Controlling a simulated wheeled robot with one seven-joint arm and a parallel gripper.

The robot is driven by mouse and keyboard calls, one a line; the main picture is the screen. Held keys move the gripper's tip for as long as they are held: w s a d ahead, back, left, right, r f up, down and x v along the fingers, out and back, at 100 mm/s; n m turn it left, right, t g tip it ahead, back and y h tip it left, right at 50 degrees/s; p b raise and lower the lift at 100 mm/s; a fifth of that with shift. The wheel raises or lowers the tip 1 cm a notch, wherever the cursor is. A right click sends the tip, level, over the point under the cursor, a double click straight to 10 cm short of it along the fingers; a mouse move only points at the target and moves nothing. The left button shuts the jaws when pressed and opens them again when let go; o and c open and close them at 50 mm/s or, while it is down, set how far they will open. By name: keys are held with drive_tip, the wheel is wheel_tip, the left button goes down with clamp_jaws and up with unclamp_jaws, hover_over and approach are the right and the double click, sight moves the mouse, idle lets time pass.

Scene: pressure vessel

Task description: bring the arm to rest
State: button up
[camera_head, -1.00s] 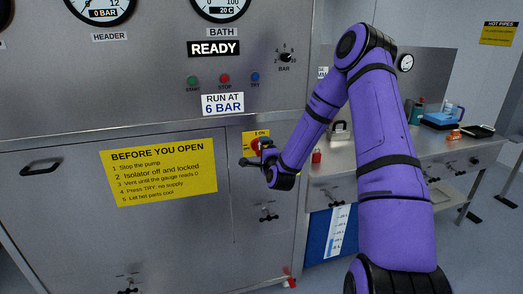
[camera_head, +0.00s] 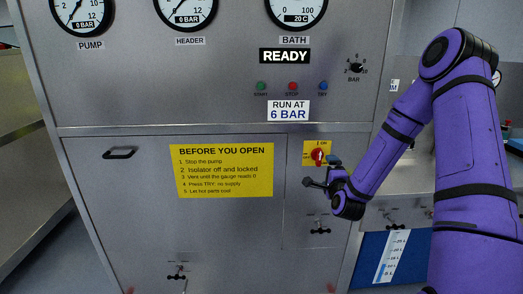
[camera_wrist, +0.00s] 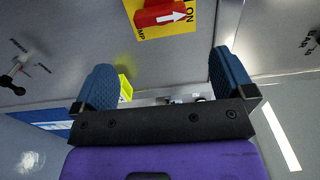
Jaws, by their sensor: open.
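My purple arm (camera_head: 472,140) reaches in from the right, bent at the elbow, with its forearm sloping down toward the cabinet front. My gripper (camera_head: 322,172) is in front of the cabinet, just below the red isolator switch (camera_head: 317,155) on its yellow plate. In the wrist view my gripper (camera_wrist: 164,82) is open, its two blue-padded fingers apart with nothing held between them. The red switch (camera_wrist: 160,13) shows there beyond the fingertips, at the top edge. The gap to the cabinet is hard to judge.
The steel cabinet (camera_head: 110,220) fills most of the head view, with a door handle (camera_head: 120,153), a yellow notice (camera_head: 222,170), valve handles (camera_head: 319,226) and gauges (camera_head: 185,10). A worktop (camera_head: 410,180) stands behind my arm. A bench edge (camera_head: 40,200) is at the left.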

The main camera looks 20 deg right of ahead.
drive_tip(key=s+a+r+n+g+y, duration=0.2)
drive_tip(key=s+a+r+n+g, duration=0.1)
drive_tip(key=a+r+n, duration=0.4)
drive_tip(key=s+a+r+n+g+y, duration=0.2)
drive_tip(key=s+a+r+n+g, duration=0.15)
drive_tip(key=r+n, duration=0.35)
drive_tip(key=s+a+r+n+g, duration=0.2)
drive_tip(key=s+r, duration=0.1)
drive_tip(key=s, duration=0.6)
drive_tip(key=s+a+r+n+g, duration=0.1)
drive_tip(key=s+a+r+n, duration=0.1)
drive_tip(key=s, duration=0.8)
drive_tip(key=s+a+r+n+g+y, duration=0.1)
drive_tip(key=s+a+r+n+g, duration=0.1)
drive_tip(key=s+r, duration=0.3)
drive_tip(key=s+n, duration=0.1)
drive_tip(key=s, duration=0.3)
drive_tip(key=shift+s+r+g, duration=0.25)
drive_tip(key=shift+r+g, duration=0.1)
